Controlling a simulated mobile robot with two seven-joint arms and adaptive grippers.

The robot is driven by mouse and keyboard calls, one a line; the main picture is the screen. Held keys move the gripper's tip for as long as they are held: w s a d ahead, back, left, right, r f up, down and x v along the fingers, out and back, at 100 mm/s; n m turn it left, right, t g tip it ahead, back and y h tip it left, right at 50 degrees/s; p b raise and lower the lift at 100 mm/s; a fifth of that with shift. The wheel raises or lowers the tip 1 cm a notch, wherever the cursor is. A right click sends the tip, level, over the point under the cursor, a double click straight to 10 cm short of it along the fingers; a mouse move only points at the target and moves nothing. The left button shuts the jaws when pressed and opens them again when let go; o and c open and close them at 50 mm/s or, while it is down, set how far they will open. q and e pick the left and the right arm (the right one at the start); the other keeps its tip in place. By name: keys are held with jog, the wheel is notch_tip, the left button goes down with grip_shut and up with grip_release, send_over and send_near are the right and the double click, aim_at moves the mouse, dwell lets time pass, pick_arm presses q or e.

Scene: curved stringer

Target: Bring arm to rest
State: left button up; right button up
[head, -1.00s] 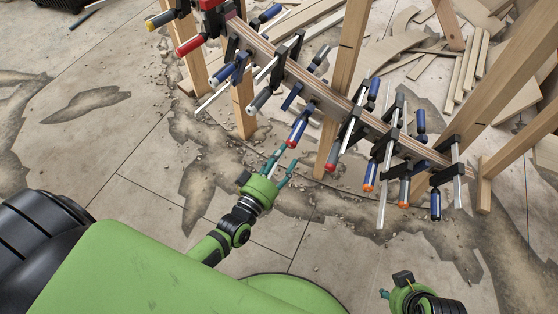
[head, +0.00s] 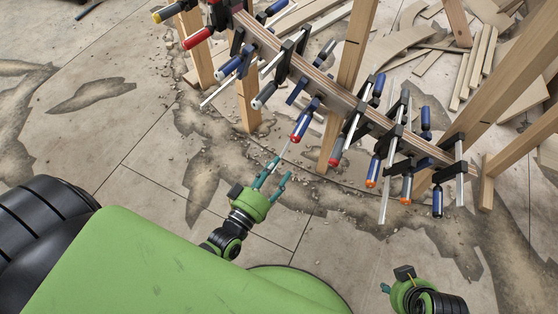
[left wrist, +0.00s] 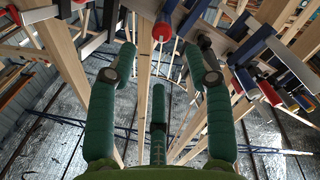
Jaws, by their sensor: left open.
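My left gripper (head: 275,176) is open and empty in front of the curved wooden stringer (head: 318,82), below its row of clamps. Its fingers point up toward a blue-and-red clamp handle (head: 305,118), with a visible gap to it. In the left wrist view, the green fingers of my left gripper (left wrist: 163,60) stand apart with nothing between them, and a red-tipped clamp handle (left wrist: 162,30) shows beyond them. My right gripper (head: 392,289) shows only in part at the bottom right, and its jaw state is unclear.
Wooden posts (head: 352,55) hold up the stringer, with several clamps along it. Loose boards (head: 405,45) lie on the floor behind. The stained floor (head: 130,140) left of the stringer is mostly clear, with small debris below the clamps.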

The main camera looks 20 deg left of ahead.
pick_arm(q)
jog(key=shift+s, duration=0.3)
dwell(0.4)
